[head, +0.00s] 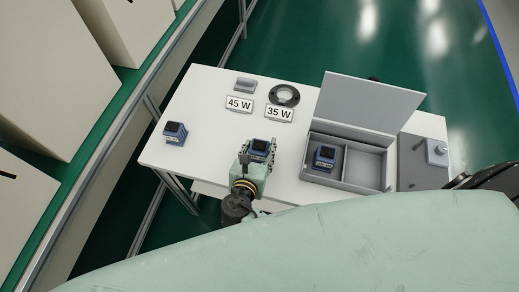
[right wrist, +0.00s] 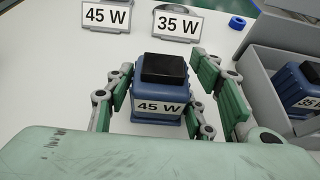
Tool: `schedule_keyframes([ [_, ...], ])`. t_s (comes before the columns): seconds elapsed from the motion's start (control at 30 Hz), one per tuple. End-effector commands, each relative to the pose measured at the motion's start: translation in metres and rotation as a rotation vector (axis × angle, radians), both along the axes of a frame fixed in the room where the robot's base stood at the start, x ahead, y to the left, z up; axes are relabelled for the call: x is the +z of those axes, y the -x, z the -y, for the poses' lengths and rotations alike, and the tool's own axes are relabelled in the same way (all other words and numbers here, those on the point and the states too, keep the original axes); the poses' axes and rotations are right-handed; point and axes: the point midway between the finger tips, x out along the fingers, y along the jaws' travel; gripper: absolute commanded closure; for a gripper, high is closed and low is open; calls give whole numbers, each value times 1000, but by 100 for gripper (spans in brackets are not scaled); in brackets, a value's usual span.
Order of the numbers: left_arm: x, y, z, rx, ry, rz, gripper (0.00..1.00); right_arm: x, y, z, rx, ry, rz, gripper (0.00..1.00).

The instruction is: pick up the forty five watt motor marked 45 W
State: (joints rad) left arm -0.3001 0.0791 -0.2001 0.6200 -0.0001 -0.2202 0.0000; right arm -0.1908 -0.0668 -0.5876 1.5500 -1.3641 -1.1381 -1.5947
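The blue motor with a black top (right wrist: 161,92) stands upright on the white table. Its front label reads 45 W in the right wrist view. It also shows in the head view (head: 260,146), partly hidden by my right gripper. My right gripper (head: 257,156) is open, with one green finger on each side of this motor. In the right wrist view the fingers (right wrist: 164,84) appear apart from its sides, with narrow gaps. My left gripper is not in view.
Signs reading 45 W (head: 239,104) and 35 W (head: 279,113) stand behind, near a grey block (head: 245,84) and a dark ring (head: 285,94). Another blue motor (head: 175,133) stands at the left. An open grey box (head: 362,187) at the right holds a 35 W motor (right wrist: 300,88).

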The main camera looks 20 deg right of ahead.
Motion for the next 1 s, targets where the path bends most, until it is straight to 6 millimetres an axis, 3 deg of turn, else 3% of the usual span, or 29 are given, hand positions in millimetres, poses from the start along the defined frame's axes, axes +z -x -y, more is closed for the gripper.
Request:
schedule_keyframes([
  [0.5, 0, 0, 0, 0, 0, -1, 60, 0, 0, -1, 1, -2, 0, 99],
  [0.77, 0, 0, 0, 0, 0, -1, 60, 4, -1, -1, 2, -2, 5, 100],
  [1.0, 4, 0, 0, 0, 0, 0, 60, 38, -1, -1, 0, -6, 9, 100],
])
